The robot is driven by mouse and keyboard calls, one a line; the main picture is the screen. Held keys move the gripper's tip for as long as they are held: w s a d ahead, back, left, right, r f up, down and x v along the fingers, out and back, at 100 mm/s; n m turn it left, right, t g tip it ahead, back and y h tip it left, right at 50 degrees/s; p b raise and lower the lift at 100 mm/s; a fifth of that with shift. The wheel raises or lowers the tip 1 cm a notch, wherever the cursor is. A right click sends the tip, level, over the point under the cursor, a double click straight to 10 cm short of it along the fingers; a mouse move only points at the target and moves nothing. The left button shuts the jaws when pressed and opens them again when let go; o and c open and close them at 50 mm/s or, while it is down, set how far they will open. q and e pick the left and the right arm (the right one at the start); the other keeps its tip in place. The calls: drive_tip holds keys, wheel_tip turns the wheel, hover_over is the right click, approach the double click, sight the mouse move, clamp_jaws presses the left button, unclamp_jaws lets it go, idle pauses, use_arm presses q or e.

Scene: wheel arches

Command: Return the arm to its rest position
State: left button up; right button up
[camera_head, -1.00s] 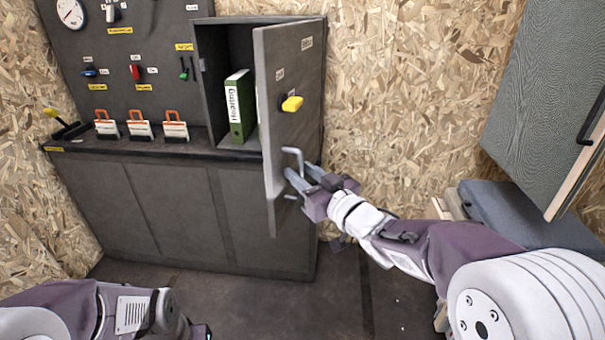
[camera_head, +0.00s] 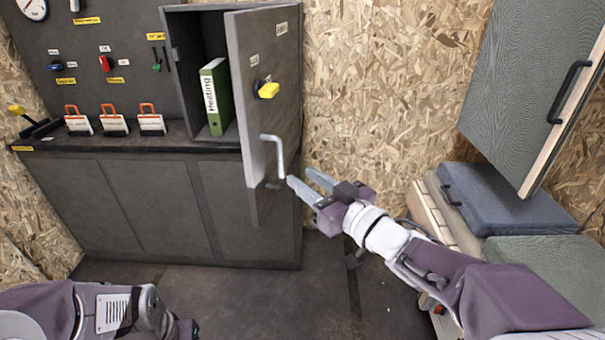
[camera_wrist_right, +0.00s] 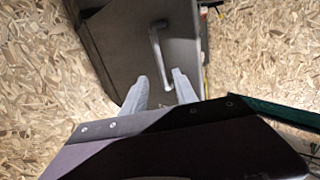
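My right gripper (camera_head: 308,182) is open and empty, a little to the right of the open cabinet door (camera_head: 268,110) in the head view. Its two grey fingers point at the door's metal handle (camera_head: 277,155). In the right wrist view, the open fingers (camera_wrist_right: 160,88) show with the handle (camera_wrist_right: 158,50) beyond them, and nothing is between the fingers. My left arm (camera_head: 90,312) lies low at the lower left of the head view. Its fingers are not clearly visible.
The cabinet holds a green binder (camera_head: 216,98). A dark counter (camera_head: 120,145) carries several orange-handled tags. On the right are a blue padded box (camera_head: 495,195) and a hanging grey cabinet door (camera_head: 530,80) with a black handle. Open floor lies below.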

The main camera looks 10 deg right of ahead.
wheel_tip(320, 180, down, 18)
drive_tip(key=w+d+m+g+h, duration=0.2)
drive_tip(key=d+m+g+h, duration=0.1)
drive_tip(key=m+g+h, duration=0.25)
drive_tip(key=s+d+f+g+h, duration=0.25)
drive_tip(key=s+f+g, duration=0.55)
drive_tip(key=s+f, duration=0.55)
drive_tip(key=s+r+p, duration=0.2)
drive_tip(key=r+p, duration=1.3)
drive_tip(key=r, duration=0.1)
drive_tip(key=s+r+g+p, duration=0.1)
drive_tip(key=r+p, duration=1.4)
drive_tip(key=r, duration=0.1)
drive_tip(key=shift+s+r, duration=0.15)
drive_tip(key=shift+s, duration=0.2)
drive_tip(key=shift+g, duration=0.25)
